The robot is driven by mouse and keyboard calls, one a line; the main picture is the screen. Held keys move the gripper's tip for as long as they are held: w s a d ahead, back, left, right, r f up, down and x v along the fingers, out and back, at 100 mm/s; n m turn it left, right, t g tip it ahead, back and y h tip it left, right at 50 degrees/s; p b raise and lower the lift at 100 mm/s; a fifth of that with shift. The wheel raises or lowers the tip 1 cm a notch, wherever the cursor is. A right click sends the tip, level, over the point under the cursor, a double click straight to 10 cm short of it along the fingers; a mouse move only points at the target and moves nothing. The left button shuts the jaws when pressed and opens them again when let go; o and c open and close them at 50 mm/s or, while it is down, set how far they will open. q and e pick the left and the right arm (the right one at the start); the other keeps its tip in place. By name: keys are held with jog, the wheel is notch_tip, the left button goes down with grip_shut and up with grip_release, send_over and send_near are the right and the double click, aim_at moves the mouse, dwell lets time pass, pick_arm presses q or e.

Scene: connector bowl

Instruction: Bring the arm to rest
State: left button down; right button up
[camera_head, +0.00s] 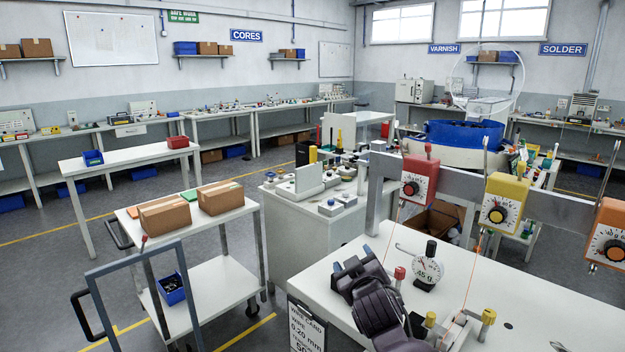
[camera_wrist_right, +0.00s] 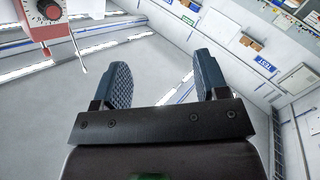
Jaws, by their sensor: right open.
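My right gripper (camera_head: 352,266) is in the head view, low and right of centre, above the white bench (camera_head: 545,318). Its dark arm comes in from the bottom edge. In the right wrist view, the two blue-grey ridged fingers of the right gripper (camera_wrist_right: 161,62) stand wide apart with nothing between them. The red dial box (camera_head: 419,178) is up and to the right of the gripper in the head view, and it also shows at the top left of the wrist view (camera_wrist_right: 45,12). My left gripper is in neither view.
A round white gauge (camera_head: 428,271) stands on the bench close right of the gripper. A yellow dial box (camera_head: 503,201) and an orange one (camera_head: 607,235) hang from a grey rail (camera_head: 462,178).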

jog(key=s+d+f+m+g, duration=0.1)
jog(key=s+d+f+m, duration=0.1)
jog(key=s+d+f, duration=0.4)
jog(key=s+d+f+m+g+h, duration=0.1)
jog(key=s+d+f, duration=0.5)
jog(key=s+f, duration=0.6)
jog(key=s+d+f+m+g+h, duration=0.1)
jog(key=s+d+f+m+g, duration=0.2)
jog(key=s, duration=1.5)
jog(key=d+f, duration=0.3)
jog(key=f, duration=0.3)
jog(key=shift+s+d, duration=0.15)
jog(key=shift+d, duration=0.1)
